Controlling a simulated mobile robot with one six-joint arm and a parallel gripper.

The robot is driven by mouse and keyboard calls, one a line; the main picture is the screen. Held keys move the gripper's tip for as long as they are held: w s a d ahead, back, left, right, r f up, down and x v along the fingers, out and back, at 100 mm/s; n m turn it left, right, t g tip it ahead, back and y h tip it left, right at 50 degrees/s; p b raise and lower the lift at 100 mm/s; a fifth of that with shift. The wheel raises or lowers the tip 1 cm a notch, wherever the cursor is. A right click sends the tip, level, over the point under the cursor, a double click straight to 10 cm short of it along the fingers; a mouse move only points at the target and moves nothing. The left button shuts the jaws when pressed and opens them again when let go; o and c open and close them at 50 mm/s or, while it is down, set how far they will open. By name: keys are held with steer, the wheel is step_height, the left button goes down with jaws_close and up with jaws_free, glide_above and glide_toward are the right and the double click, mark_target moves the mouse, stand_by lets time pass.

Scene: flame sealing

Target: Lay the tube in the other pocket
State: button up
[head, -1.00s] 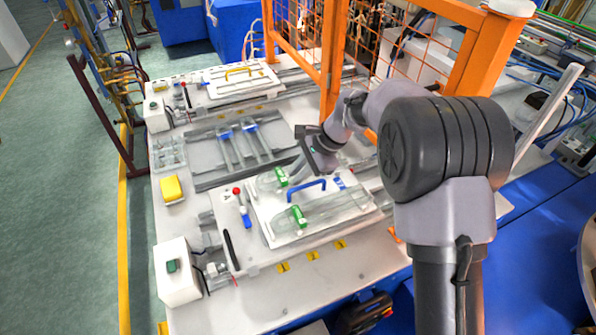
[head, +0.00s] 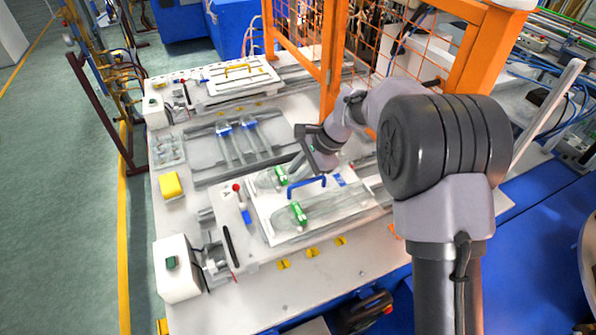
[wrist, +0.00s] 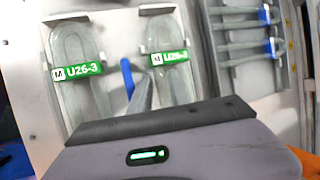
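A white plate (head: 263,216) with a blue handle (head: 307,187) has two long, rounded pockets. The near pocket (head: 340,205) and far pocket (head: 265,181) each have a green label, (head: 298,214) and (head: 281,175). In the wrist view the left label (wrist: 77,72) reads U26-3; the right one (wrist: 170,57) is blurred. I cannot tell whether clear tubes lie in the pockets. Two blue-topped, tube-like pieces (head: 229,146) (head: 259,140) lie in the grey fixture behind. My gripper (head: 300,166) is above the plate's far side, pointing down; its fingertips and any held tube are unclear.
A red-knobbed lever (head: 239,198) stands left of the plate. A white box with a green button (head: 176,268) is at the front left, and a yellow block (head: 171,185) lies on the left edge. An orange mesh guard (head: 333,60) rises behind my arm.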

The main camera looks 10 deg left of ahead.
steer(key=shift+o, duration=1.2)
steer(key=p+v, duration=0.3)
steer(key=v, duration=1.4)
steer(key=shift+r+p, duration=0.25)
steer(key=shift+p, duration=0.1)
steer(key=shift+s, duration=0.1)
